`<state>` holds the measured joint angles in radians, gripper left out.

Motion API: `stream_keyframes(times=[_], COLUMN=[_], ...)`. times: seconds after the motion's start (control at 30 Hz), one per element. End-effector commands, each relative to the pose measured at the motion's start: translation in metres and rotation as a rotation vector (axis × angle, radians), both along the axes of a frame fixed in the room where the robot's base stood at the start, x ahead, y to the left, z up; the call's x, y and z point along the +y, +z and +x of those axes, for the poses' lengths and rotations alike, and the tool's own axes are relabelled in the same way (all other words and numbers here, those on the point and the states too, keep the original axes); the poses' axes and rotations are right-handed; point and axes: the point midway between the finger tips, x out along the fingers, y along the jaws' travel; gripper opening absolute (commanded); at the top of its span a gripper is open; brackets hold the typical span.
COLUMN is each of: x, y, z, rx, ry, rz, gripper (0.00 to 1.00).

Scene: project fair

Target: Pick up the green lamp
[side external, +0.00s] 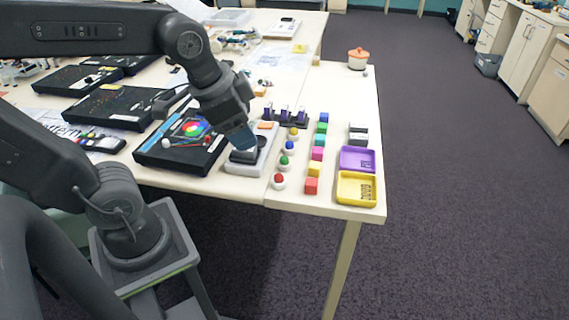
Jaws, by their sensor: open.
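The green lamp (284,161) is a small green dome on a white round base, upright near the front edge of the white table. It stands in a row of lamps, between the blue lamp (288,147) and the red lamp (278,180). The yellow lamp (293,132) is at the far end of that row. My gripper (244,148) is to the left of the green lamp and apart from it, over a light grey device (245,169). It is open, with nothing seen between its fingers; its fingertips are small and hard to make out.
A column of coloured cubes (317,154) stands right of the lamps. Farther right are a purple tray (371,160) and a yellow tray (342,189). A black rack (297,123) with purple items stands behind the lamps. A black board (150,153) lies at left.

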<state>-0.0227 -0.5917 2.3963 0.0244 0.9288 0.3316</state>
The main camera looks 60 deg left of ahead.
Motion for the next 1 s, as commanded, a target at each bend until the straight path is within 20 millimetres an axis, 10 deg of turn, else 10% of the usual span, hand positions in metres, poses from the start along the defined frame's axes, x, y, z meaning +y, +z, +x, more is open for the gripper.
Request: stream_keyframes(times=[0.53, 1.0], x=[0.05, 0.063], y=[-0.048, -0.104], z=[0.121, 0.136], rx=[0.384, 0.426], ry=[-1.214, -1.406], rz=[0.367, 0.38], gripper=[0.65, 0.65])
